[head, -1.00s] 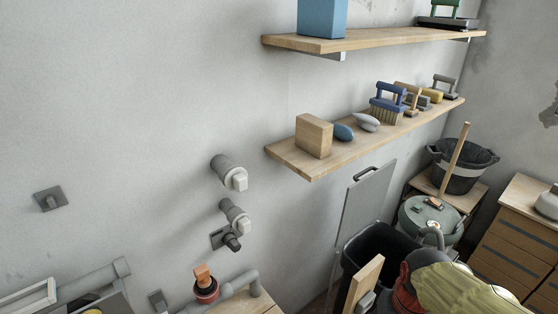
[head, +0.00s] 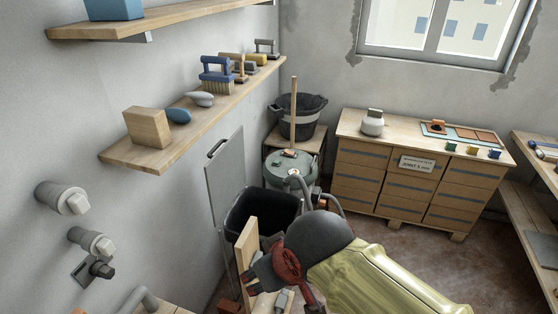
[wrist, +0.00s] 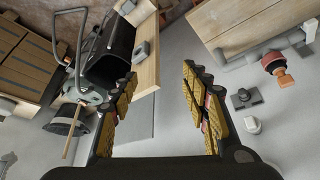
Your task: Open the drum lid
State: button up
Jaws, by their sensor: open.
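The drum (head: 291,168) is a round grey-green container with its lid on. It stands by the far wall in the head view, past the black bin. A small red-and-dark item (head: 289,153) lies on the lid. A bent grey tube or handle rises in front of the drum and partly hides it. In the wrist view the drum (wrist: 98,97) is at the left, partly hidden by my finger, with a grey hoop (wrist: 76,50) beside it. My gripper (wrist: 158,80) is open and empty, its yellow-padded fingers wide apart. In the head view my arm hides much of it.
An open black bin (head: 262,212) with an upright grey panel (head: 224,178) stands nearer than the drum. A black bucket (head: 298,119) with a stick is behind it. A wooden board (head: 246,246) is close to my arm. Drawers (head: 373,165) stand right; floor before them is clear.

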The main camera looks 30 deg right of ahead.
aim_at(302, 163)
jog(key=i+l, duration=0.2)
jog(key=l, duration=0.2)
jog(key=i+l, duration=0.15)
jog(key=l, duration=0.25)
jog(key=i+l, duration=0.2)
jog(key=l, duration=0.2)
jog(key=i+l, duration=0.2)
jog(key=l, duration=0.15)
jog(key=i+l, duration=0.15)
jog(key=l, duration=0.25)
jog(key=i+l, duration=0.2)
jog(key=l, duration=0.2)
jog(key=i+l, duration=0.2)
jog(key=l, duration=0.2)
